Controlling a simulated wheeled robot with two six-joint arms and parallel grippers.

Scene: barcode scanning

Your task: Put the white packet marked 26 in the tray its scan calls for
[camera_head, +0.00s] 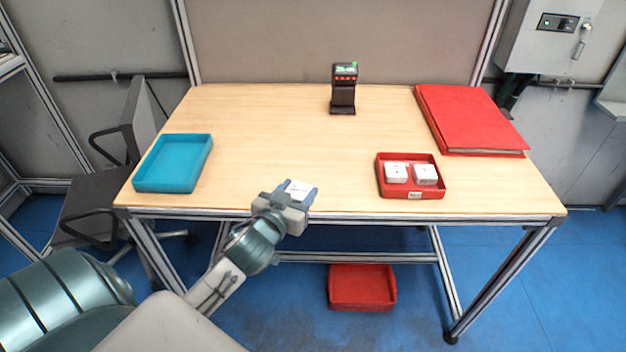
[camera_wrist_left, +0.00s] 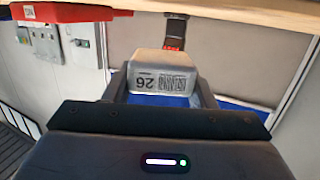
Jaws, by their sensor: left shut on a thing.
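The white packet marked 26 (camera_head: 299,190) is held between the fingers of my left gripper (camera_head: 298,187), near the table's front edge, left of centre. In the left wrist view the packet (camera_wrist_left: 160,74) shows a barcode and the number 26 upside down. A dark scanner (camera_head: 343,88) stands at the back middle of the table, apart from the packet. Its top has a green patch and orange-red marks. A teal tray (camera_head: 171,187) on the left is empty. A red tray (camera_head: 414,192) on the right holds two white packets (camera_head: 397,172). My right gripper is not in view.
A thick red binder (camera_head: 470,118) lies at the back right. Another red tray (camera_head: 362,305) sits on the floor under the table. A dark chair (camera_head: 95,190) stands left of the table. The tabletop (camera_head: 270,130) between teal tray and scanner is clear.

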